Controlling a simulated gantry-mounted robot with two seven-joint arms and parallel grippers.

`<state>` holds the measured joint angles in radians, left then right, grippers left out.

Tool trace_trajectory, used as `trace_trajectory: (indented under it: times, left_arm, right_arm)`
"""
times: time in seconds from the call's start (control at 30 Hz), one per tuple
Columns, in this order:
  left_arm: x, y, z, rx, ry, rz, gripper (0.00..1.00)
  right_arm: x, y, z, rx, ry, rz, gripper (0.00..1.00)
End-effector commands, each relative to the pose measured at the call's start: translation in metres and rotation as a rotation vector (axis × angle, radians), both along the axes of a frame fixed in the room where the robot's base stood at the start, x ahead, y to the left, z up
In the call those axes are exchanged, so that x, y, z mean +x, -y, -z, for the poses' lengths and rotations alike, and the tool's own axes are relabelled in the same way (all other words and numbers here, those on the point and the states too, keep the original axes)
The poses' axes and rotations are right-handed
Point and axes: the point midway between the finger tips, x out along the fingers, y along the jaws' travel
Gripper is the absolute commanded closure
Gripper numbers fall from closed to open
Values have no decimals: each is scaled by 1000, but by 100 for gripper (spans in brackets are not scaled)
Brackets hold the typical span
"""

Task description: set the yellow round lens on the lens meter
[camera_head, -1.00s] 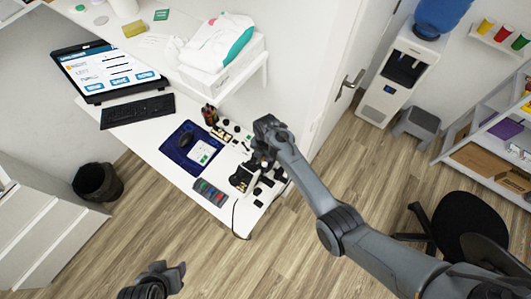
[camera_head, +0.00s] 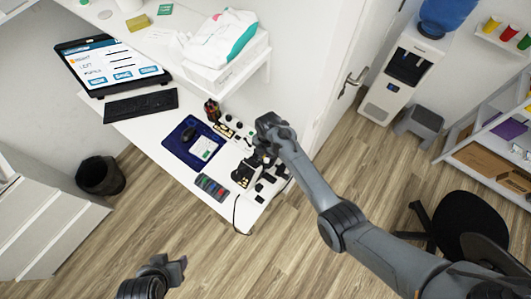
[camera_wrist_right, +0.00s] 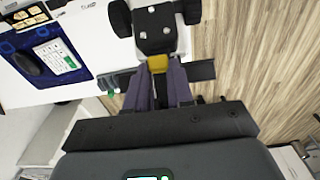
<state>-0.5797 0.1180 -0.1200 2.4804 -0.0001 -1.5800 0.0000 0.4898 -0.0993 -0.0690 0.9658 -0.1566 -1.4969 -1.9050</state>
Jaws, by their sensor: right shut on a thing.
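My right gripper (camera_wrist_right: 159,78) is shut on the yellow round lens (camera_wrist_right: 157,63), which shows as a small yellow piece between the fingertips in the right wrist view. Just beyond it is a black and white device with dark knobs (camera_wrist_right: 158,28), which looks like the lens meter. The lens overlaps its near edge in the picture; I cannot tell whether they touch. In the head view my right gripper (camera_head: 262,158) is over the desk's right end and partly hides the device. My left gripper (camera_head: 172,268) is low in the head view, away from the desk; its jaw opening is unclear.
The white desk (camera_head: 155,140) holds a blue mat (camera_head: 181,151) with a mouse and card, a grey case with coloured keys (camera_head: 211,188), a keyboard (camera_head: 140,106) and a screen (camera_head: 108,66). Small dark items crowd the desk's right end.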

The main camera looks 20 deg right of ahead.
Motion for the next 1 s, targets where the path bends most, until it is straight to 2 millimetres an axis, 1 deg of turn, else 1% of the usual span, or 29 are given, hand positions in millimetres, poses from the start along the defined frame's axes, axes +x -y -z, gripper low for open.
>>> trace_trajectory:
  times: [0.57,1.0]
  left_arm:
    - [0,0,-1,0,0,1,48]
    - [0,-1,-1,4,0,3,48]
  right_arm:
    - [0,0,0,-1,-1,0,100]
    - [-2,-2,5,0,-2,-1,100]
